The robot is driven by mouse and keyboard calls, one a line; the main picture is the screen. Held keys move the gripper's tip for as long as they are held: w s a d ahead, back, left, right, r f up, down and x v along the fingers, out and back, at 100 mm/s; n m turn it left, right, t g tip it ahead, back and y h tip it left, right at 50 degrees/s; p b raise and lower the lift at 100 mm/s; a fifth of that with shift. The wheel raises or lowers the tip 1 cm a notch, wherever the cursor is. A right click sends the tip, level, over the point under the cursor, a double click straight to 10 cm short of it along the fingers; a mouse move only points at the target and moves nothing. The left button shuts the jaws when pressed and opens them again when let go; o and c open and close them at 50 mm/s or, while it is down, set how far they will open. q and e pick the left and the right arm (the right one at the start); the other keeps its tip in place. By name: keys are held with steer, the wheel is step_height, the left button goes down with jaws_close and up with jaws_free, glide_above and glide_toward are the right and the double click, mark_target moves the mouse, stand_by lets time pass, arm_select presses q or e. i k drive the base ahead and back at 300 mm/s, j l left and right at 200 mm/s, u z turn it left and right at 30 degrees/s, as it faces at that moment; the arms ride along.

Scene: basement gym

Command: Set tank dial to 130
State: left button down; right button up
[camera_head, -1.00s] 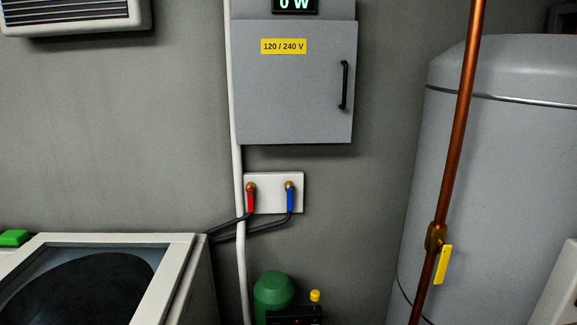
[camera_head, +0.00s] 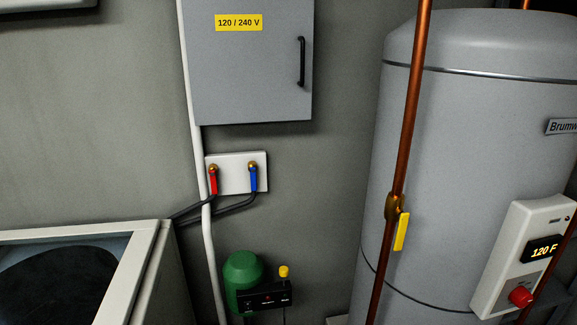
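The grey water tank (camera_head: 440,130) stands at the right of the head view. A white control box (camera_head: 500,285) is fixed to its front at the lower right. The box's dark display (camera_head: 544,250) reads 120 F in yellow. A red round dial (camera_head: 521,297) sits below the display, near the bottom of the box. The dial's markings are too small to read. Neither of my grippers is in view.
A copper pipe (camera_head: 408,120) with a yellow valve lever (camera_head: 401,231) runs upright in front of the tank. A grey electrical panel (camera_head: 250,70), a red and blue tap plate (camera_head: 237,160), a green tank (camera_head: 242,275) and a white-framed machine (camera_head: 140,270) stand left.

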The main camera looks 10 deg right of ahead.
mark_target(521, 296)
steer(key=z, duration=1.75)
